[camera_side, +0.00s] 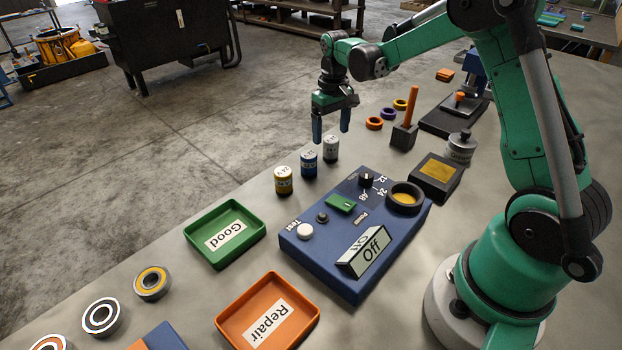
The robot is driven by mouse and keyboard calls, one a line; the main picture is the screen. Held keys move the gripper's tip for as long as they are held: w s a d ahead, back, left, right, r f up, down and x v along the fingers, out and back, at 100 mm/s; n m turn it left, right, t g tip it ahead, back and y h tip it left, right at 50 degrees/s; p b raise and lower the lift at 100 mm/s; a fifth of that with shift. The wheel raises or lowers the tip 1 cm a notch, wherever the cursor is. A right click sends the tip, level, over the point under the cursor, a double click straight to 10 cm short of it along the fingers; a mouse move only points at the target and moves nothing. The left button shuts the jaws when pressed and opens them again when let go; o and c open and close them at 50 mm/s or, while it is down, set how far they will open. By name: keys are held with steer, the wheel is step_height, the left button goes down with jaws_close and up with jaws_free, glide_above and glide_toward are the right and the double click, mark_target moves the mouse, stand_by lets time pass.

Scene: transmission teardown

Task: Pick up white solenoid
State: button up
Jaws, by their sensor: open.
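The white solenoid (331,148) is a small upright cylinder on the grey bench, at the right end of a row of three. The blue solenoid (309,163) stands just left of it and the yellow solenoid (283,180) further left. My gripper (331,131) points down with its two blue fingers apart. It is empty and appears over or close to the white solenoid, with the fingertips near its top. From this one view I cannot tell the exact depth between them.
A blue test box (330,262) with knobs and an on/off switch lies in front of the solenoids. A green Good tray (257,226) and an orange Repair tray (227,323) sit to the left. A block with an orange handle (404,137) and coloured rings (374,123) stand to the right.

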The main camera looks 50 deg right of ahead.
mark_target(330, 139)
steer(key=shift+f, duration=1.65)
jaws_close()
